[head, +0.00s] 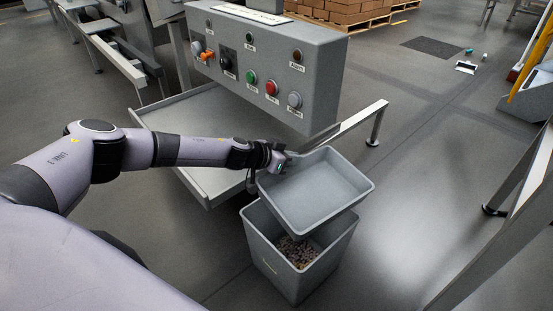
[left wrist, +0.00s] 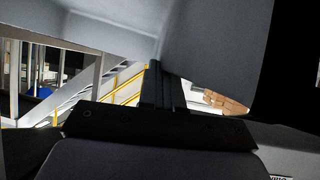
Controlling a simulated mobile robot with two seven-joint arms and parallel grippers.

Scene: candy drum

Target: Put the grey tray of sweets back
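The grey tray (head: 318,187) is an open, shallow rectangular tray, tilted slightly above a deep grey bin (head: 335,243). Its inside looks empty. My left gripper (head: 280,162) is shut on the tray's back-left rim. In the left wrist view the tray's grey underside or wall (left wrist: 215,45) fills the top, with my left gripper's dark fingers (left wrist: 163,85) against it. Small sweets (head: 298,251) lie in the bottom of the bin, partly hidden by the tray. My right gripper is not in view.
A grey control panel (head: 262,65) with buttons and an orange-handled switch stands behind, over a wide shallow metal pan (head: 190,115). A metal rail (head: 352,122) runs beside the tray. Floor to the right (head: 410,190) is clear up to a frame at the right edge.

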